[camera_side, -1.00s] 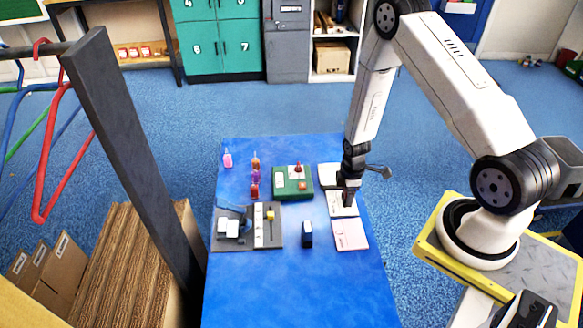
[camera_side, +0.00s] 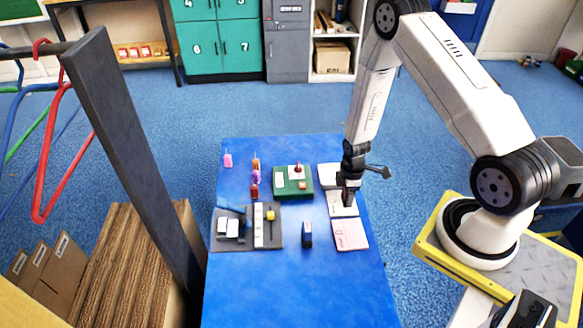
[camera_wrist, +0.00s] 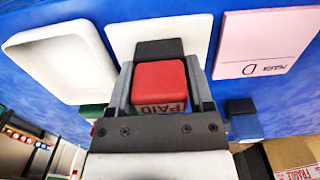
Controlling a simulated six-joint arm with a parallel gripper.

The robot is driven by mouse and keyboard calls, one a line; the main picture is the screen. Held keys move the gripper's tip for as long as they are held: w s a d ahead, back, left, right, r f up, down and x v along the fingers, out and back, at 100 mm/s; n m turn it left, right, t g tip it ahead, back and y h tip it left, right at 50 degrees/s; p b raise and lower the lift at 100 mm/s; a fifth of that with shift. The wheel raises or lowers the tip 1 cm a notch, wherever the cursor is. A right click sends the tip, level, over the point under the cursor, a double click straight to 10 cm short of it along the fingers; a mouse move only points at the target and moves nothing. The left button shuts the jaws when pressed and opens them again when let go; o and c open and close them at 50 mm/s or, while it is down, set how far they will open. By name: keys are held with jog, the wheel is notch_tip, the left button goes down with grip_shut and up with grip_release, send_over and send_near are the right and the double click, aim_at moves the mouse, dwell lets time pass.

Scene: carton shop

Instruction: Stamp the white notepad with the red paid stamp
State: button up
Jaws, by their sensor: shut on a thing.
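My gripper (camera_side: 347,201) is shut on the red paid stamp (camera_wrist: 160,82), whose red top and "PAID" label show between the fingers in the wrist view. A dark block sits at the stamp's far end. The white notepad (camera_side: 336,211) lies under my gripper, between a white tray-like piece and a pink pad; it also shows in the wrist view (camera_wrist: 196,36). The stamp is over its near part. The stamp's underside is hidden, and I cannot tell whether it touches the paper.
The pink pad (camera_side: 350,236) lies in front and the white tray-like piece (camera_side: 327,171) behind. A dark blue block (camera_side: 307,234) stands to the left. A green tray (camera_side: 280,190) and a grey tray (camera_side: 223,243) are further left. The blue table's front (camera_side: 300,295) is clear.

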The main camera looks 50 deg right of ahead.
dwell(0.3)
jog(key=shift+r, duration=3.5)
jog(key=shift+a, duration=0.1)
